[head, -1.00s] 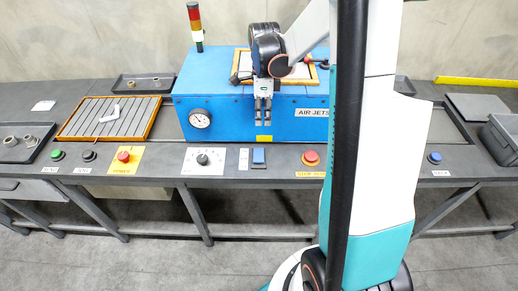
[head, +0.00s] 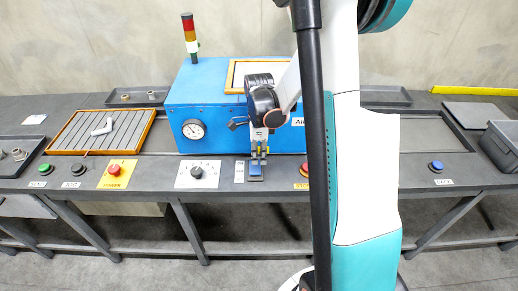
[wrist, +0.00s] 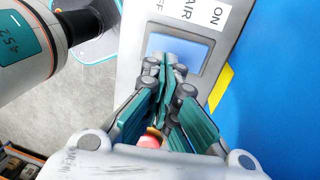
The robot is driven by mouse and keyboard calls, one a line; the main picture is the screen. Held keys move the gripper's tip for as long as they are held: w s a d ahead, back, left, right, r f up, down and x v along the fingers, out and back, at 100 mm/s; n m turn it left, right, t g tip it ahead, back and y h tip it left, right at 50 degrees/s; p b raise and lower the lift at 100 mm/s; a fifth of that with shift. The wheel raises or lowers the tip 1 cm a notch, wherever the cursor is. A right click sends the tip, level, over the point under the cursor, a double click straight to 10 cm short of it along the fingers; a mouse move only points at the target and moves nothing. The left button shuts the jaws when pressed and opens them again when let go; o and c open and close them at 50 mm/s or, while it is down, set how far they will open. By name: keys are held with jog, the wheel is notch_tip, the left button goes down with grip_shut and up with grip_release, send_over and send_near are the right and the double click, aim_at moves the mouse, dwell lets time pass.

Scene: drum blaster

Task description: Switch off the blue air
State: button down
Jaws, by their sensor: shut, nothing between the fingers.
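The blue air switch (head: 256,170) is a rocker in a grey plate on the front of the bench, below the blue machine. In the wrist view, the blue rocker (wrist: 178,48) lies just beyond my fingertips, with a white ON/AIR/OFF label (wrist: 200,22) beside it. My gripper (head: 259,158) is shut and empty, pointing down at the switch. In the wrist view, my closed fingertips (wrist: 163,65) overlap the near part of the rocker and hide it. I cannot tell whether they touch it or which way it is tilted.
The blue machine (head: 215,105) with a gauge (head: 194,129) stands close behind my gripper. A black knob (head: 197,172) is left of the switch. A red button (head: 304,169) is to the right, partly behind my arm. A red power button (head: 114,170) sits farther left.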

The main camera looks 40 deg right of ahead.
aim_at(259, 170)
jog(key=shift+s+a+f+b, duration=0.15)
jog(key=shift+f+b, duration=0.2)
jog(key=shift+f, duration=0.9)
jog(key=shift+s+a+f+t+h+b, duration=0.2)
jog(key=shift+s+f+t+h+b, duration=0.1)
jog(key=shift+f+t+b, duration=0.15)
jog(key=shift+r, duration=0.15)
jog(key=shift+w+d+r, duration=0.15)
jog(key=shift+w+d, duration=0.4)
jog(key=shift+w, duration=0.2)
jog(key=shift+r+p, duration=0.1)
jog(key=shift+p, duration=0.2)
